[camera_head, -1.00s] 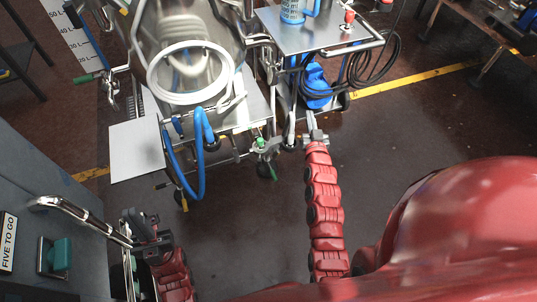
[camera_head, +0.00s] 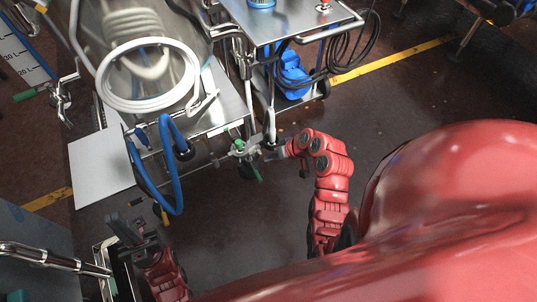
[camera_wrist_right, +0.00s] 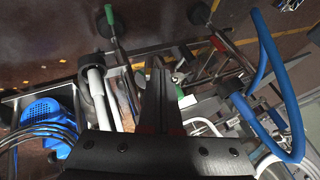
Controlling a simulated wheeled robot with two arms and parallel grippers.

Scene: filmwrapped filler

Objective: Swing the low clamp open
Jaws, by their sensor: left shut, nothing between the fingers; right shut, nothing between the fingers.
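A metal clamp with green parts (camera_head: 240,150) sits at the front edge of the steel vessel's cart. I take it as the low clamp; whether it is open or shut I cannot tell. In the right wrist view a green-tipped handle (camera_wrist_right: 110,18) shows ahead. My right gripper (camera_head: 272,155) is shut and empty, just right of the clamp; touching or apart is unclear. Its dark fingers (camera_wrist_right: 158,85) are together in the wrist view and partly hide the fittings. My left gripper (camera_head: 122,228) is shut and empty at lower left, away from the clamp.
A blue hose (camera_head: 167,170) loops down left of the clamp. A white coiled hose (camera_head: 105,103) lies by the vessel. A second cart (camera_head: 300,22) with black cables and a blue pump (camera_head: 292,78) stands behind right. The floor (camera_head: 245,225) between my arms is clear.

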